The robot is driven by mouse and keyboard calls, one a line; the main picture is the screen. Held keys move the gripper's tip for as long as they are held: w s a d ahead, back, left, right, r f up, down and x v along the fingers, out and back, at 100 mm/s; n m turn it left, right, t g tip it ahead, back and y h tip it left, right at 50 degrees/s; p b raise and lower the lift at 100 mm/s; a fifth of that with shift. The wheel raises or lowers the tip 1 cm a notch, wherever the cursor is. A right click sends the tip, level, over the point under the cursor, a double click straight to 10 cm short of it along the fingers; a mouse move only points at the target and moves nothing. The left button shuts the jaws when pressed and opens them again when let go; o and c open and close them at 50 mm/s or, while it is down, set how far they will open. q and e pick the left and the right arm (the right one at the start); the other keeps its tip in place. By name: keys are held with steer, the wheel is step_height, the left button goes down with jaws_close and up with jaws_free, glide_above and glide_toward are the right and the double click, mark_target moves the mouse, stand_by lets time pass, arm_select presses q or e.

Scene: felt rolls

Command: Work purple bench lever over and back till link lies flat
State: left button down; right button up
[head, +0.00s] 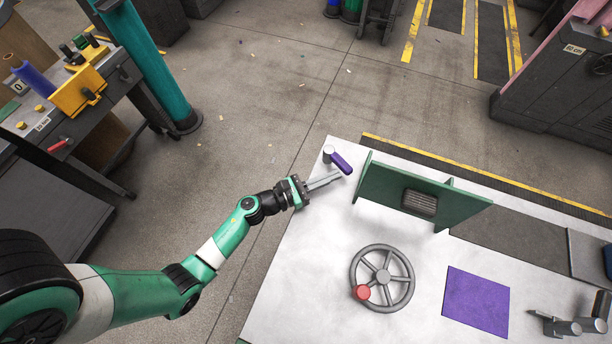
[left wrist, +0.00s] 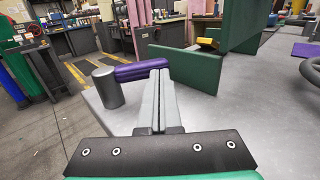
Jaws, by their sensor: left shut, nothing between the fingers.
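The purple lever (head: 341,163) sticks out sideways from a short grey post (head: 328,153) at the far left corner of the bench top. In the left wrist view the lever (left wrist: 143,71) lies behind my fingertips, and the grey post (left wrist: 107,88) stands upright to their left. My left gripper (head: 340,175) is shut and empty, its tips close beside the lever; I cannot tell whether they touch it. Part of the lever is hidden behind the fingers in the wrist view. I cannot make out a link. My right gripper is not in view.
A green upright panel (head: 385,187) stands just right of the lever. A grey handwheel (head: 394,287) with a red knob (head: 361,292) and a purple square (head: 476,301) are nearer the front. Grey metal parts (head: 562,326) lie at the right. Bare bench (head: 310,265) is left of the wheel.

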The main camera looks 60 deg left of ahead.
arm_select(q)
steer(key=s, duration=1.3)
steer(key=shift+s+d+p, duration=0.15)
steer(key=shift+d+p, duration=0.2)
steer(key=shift+p, duration=0.1)
